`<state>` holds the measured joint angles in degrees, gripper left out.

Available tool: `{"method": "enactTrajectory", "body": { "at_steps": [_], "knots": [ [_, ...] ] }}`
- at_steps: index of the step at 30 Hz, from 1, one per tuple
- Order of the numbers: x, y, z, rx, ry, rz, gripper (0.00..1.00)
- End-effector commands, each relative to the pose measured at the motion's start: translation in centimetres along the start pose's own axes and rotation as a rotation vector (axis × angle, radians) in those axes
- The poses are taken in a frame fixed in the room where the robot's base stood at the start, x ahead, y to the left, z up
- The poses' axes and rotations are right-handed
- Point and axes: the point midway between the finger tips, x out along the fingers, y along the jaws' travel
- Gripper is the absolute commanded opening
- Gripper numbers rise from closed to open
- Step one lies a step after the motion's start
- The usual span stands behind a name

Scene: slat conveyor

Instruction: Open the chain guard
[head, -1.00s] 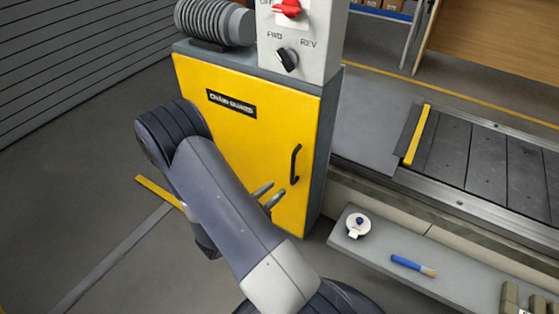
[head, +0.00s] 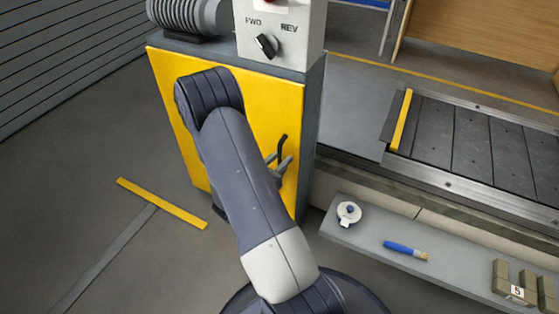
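The chain guard (head: 270,105) is a yellow door on the front of a grey cabinet, and it looks shut. Its dark bar handle (head: 283,148) is upright near the door's right edge. My gripper (head: 279,163) is at the handle, its two grey fingertips showing beside the handle's lower part. The fingers look apart, but I cannot tell whether they touch the handle or stand around it. My arm hides the middle of the door, its label and part of the gripper.
A control box with a black FWD/REV knob (head: 266,45) and a motor (head: 190,15) stand on the cabinet. The slat conveyor (head: 480,140) is at right. A low shelf (head: 370,238) holds a white round item (head: 348,213), a blue-handled brush (head: 405,250) and blocks (head: 515,283).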

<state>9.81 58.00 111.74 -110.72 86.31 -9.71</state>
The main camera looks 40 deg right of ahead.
Motion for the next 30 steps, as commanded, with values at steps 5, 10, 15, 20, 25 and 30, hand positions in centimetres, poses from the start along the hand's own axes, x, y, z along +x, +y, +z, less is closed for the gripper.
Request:
{"method": "enactTrajectory", "body": {
  "at_steps": [5, 10, 15, 20, 25, 30],
  "knots": [
    [0.05, 0.02, 0.02, 0.0, 0.0, 0.001, 0.29],
    [0.04, 0.01, 0.02, 0.0, 0.0, 0.0, 0.21],
    [0.03, 0.01, 0.02, 0.0, 0.0, 0.0, 0.07],
    [0.03, 0.01, 0.02, 0.0, 0.0, 0.0, 0.0],
    [0.02, 0.01, 0.02, 0.0, 0.0, 0.001, 0.0],
    [0.01, 0.01, 0.01, 0.0, 0.0, 0.0, 0.0]
  ]
}}
